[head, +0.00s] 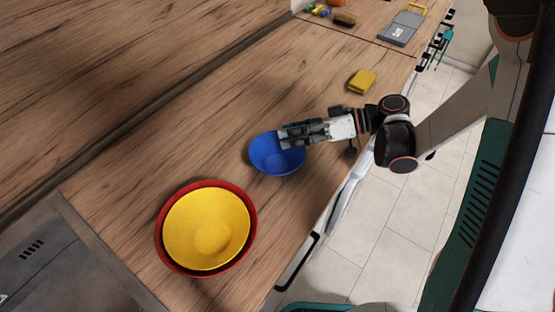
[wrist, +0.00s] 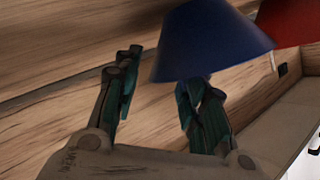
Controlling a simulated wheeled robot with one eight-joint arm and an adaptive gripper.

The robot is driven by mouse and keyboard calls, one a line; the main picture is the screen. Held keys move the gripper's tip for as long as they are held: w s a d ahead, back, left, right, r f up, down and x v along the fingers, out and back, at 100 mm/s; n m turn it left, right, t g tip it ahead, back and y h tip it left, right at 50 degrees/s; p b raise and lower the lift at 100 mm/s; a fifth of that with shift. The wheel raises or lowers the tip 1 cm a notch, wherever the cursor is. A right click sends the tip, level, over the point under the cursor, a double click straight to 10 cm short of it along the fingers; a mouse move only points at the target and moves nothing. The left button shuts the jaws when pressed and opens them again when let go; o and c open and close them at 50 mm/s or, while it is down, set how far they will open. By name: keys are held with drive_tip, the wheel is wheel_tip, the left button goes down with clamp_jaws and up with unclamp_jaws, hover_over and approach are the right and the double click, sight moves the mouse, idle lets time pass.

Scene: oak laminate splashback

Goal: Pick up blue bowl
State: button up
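The blue bowl (head: 275,160) stands upright on the wooden counter in the head view. My gripper (head: 284,137) reaches in from the right over its far right rim and covers part of it. In the wrist view the bowl (wrist: 210,42) appears inverted, beyond the right finger. The right fingertip is hidden behind the bowl's wall and seems to be inside the rim. The left finger is clear of the bowl. I cannot tell whether either finger touches it.
A yellow bowl (head: 205,225) sits inside a red bowl (head: 251,205), left of and nearer than the blue bowl. A yellow sponge-like block (head: 362,82) lies beyond my gripper. A grey object with a yellow handle (head: 401,28) is farther back. The sink (head: 60,265) is at lower left.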

sight(271, 138)
drive_tip(key=shift+b+x, duration=0.85)
drive_tip(key=shift+x, duration=1.55)
drive_tip(key=shift+r, duration=0.2)
clamp_jaws()
